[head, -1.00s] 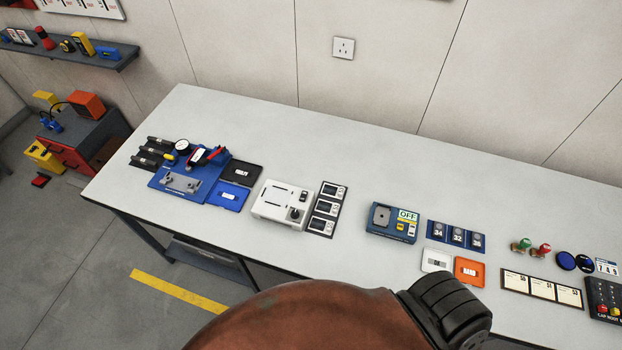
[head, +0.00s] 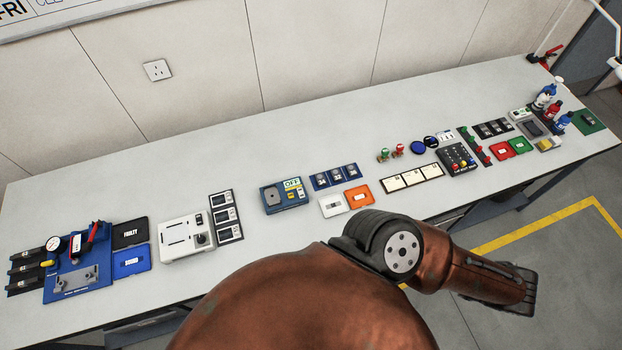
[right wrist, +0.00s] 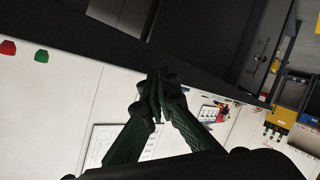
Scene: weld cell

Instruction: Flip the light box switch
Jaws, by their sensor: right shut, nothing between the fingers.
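Two boxes on the bench in the head view could be the light box, and I cannot tell which is meant. One is a white box (head: 180,237) with a dark knob on its right. The other is a blue box (head: 272,197) with a grey pad, a sign reading OFF and a small yellow part. My right gripper (right wrist: 160,95) shows in the right wrist view with its fingers shut together and empty, away from both boxes. In the head view my arm crosses the lower middle, and its gripper does not show. My left gripper is not in view.
A blue fixture (head: 75,278) with a gauge stands left of the white box. White and orange trays (head: 358,197), cards (head: 412,177) and a black button box (head: 457,159) lie right of the blue box. The back strip of the bench (head: 270,138) is clear.

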